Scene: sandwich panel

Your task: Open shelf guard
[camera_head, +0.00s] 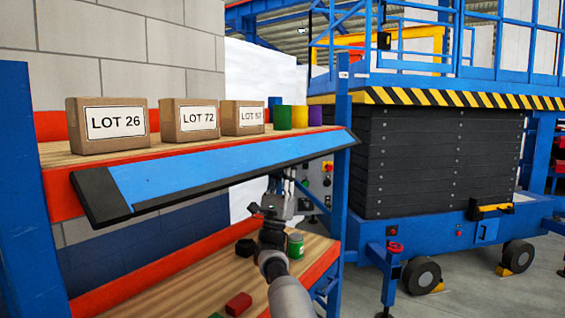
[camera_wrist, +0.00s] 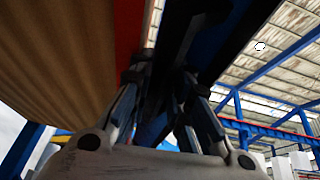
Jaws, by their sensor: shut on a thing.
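The shelf guard (camera_head: 215,167) is a long blue panel with black edging along the front of the upper shelf (camera_head: 170,152). It slants down and outward from the shelf, below the boxes. My gripper (camera_head: 280,182) comes up from below and reaches the guard's black lower edge, right of its middle. In the wrist view, the fingers of my gripper (camera_wrist: 160,80) are at the dark edge of the guard (camera_wrist: 178,50) and shut on it. The exact contact is dark and partly hidden.
Boxes marked LOT 26 (camera_head: 107,125), LOT 72 (camera_head: 189,120) and LOT 57 (camera_head: 242,118) stand on the upper shelf, with coloured cans (camera_head: 300,117) to their right. A green can (camera_head: 295,246) and red block (camera_head: 238,304) sit on the lower shelf. A blue post (camera_head: 340,185) stands right of my gripper.

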